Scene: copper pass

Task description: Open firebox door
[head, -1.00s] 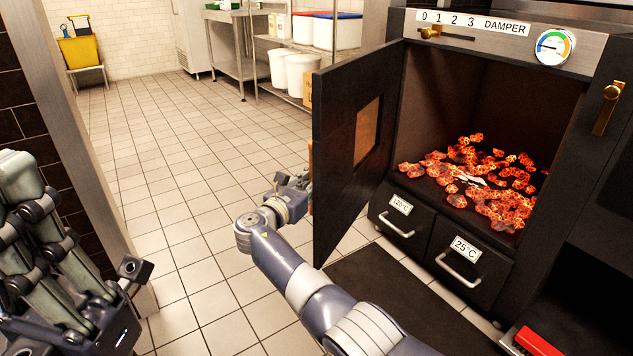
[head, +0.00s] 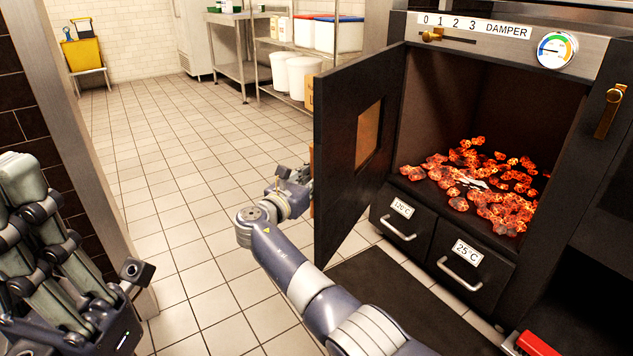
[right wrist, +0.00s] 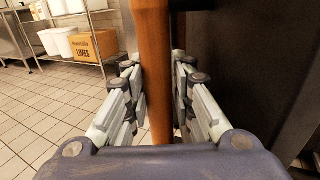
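The dark firebox door (head: 335,150), with a small amber window, stands wide open, swung out to the left of the firebox (head: 455,115). Glowing coals (head: 490,185) lie inside the firebox. My right gripper (head: 303,178) is at the outer side of the door, near its free edge. In the right wrist view its fingers (right wrist: 158,90) close in on both sides of the upright wooden door handle (right wrist: 154,40); exact contact on the right side is hard to see. My left gripper, at the lower left of the head view, shows only partly and its fingertips are unclear.
Two drawers (head: 460,262) sit below the firebox, with a dark mat (head: 375,300) on the floor before them. A brass latch (head: 609,110) is on the right frame. A shelf with tubs and a limes box (right wrist: 95,45) stands behind. The tiled floor (head: 200,150) to the left is clear.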

